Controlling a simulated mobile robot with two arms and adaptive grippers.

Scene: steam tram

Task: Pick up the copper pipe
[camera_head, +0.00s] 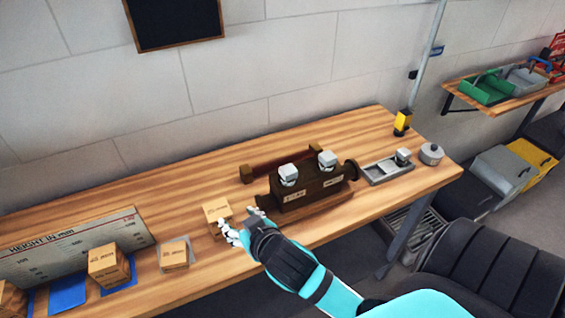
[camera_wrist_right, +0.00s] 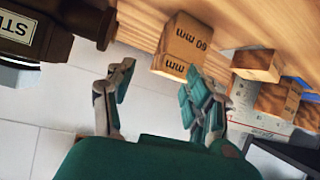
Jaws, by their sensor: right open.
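A dark red-brown bar (camera_head: 283,162) lies between two wooden end blocks on the bench, behind the brown steam tram body (camera_head: 312,192); it may be the copper pipe, but I cannot tell for sure. No other pipe shows clearly. My right gripper (camera_head: 240,221) is open at the bench's front, left of the tram and beside a wooden block (camera_head: 215,211). In the right wrist view my open fingers (camera_wrist_right: 160,80) hold nothing; the block marked 60 mm (camera_wrist_right: 188,40) is just beyond them. The bar is not clear in that view. My left gripper is not in view.
More wooden blocks (camera_head: 108,265) and a height chart (camera_head: 75,249) stand at the left. A grey tray (camera_head: 375,176), a round grey pot (camera_head: 431,154) and a yellow lamp (camera_head: 402,122) are at the right.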

